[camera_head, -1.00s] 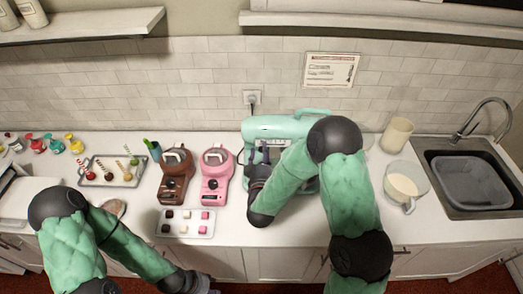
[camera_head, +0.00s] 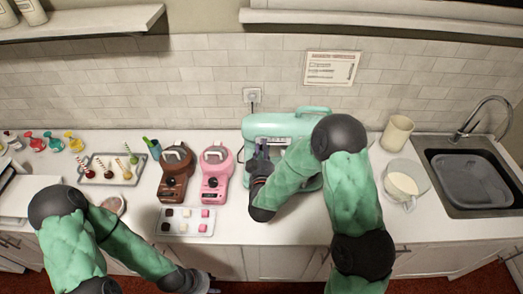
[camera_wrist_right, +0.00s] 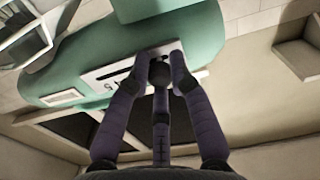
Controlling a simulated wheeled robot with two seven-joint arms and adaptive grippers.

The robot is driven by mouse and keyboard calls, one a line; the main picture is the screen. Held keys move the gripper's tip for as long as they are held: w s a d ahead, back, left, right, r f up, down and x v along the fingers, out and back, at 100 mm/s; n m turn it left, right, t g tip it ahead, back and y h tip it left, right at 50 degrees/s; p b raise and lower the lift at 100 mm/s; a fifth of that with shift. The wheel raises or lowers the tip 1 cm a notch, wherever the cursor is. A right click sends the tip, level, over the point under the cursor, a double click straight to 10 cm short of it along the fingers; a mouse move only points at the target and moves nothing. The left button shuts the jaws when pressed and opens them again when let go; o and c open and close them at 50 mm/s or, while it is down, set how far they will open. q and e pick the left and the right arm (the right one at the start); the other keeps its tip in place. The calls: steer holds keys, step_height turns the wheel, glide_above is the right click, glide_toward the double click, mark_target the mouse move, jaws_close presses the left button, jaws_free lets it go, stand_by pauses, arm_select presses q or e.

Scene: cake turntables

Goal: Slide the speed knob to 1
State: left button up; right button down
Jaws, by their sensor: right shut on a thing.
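The teal mixer (camera_head: 285,124) stands on the counter against the tiled wall. My right gripper (camera_head: 262,158) is at the left part of its front, and my right arm hides much of the mixer. In the right wrist view, the mixer's teal body (camera_wrist_right: 80,52) carries a pale slotted panel (camera_wrist_right: 108,77) with dark marks. My right gripper (camera_wrist_right: 162,66) has its fingertips closed around the dark round speed knob (camera_wrist_right: 160,74) at this panel. The number at the knob is not readable. My left gripper (camera_head: 205,285) is low at the bottom edge, away from the mixer, its fingers unclear.
A pink machine (camera_head: 216,172) and a brown machine (camera_head: 176,172) stand left of the mixer, behind a small tray of sweets (camera_head: 186,231). A glass jug (camera_head: 405,181), a cream cup (camera_head: 397,134) and the sink (camera_head: 469,170) are to the right.

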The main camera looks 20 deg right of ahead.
steer(key=shift+s+d+b, duration=0.2)
steer(key=shift+d+b, duration=0.15)
steer(key=shift+d, duration=0.15)
steer(key=c, duration=1.1)
jaws_free()
steer(key=v, duration=1.2)
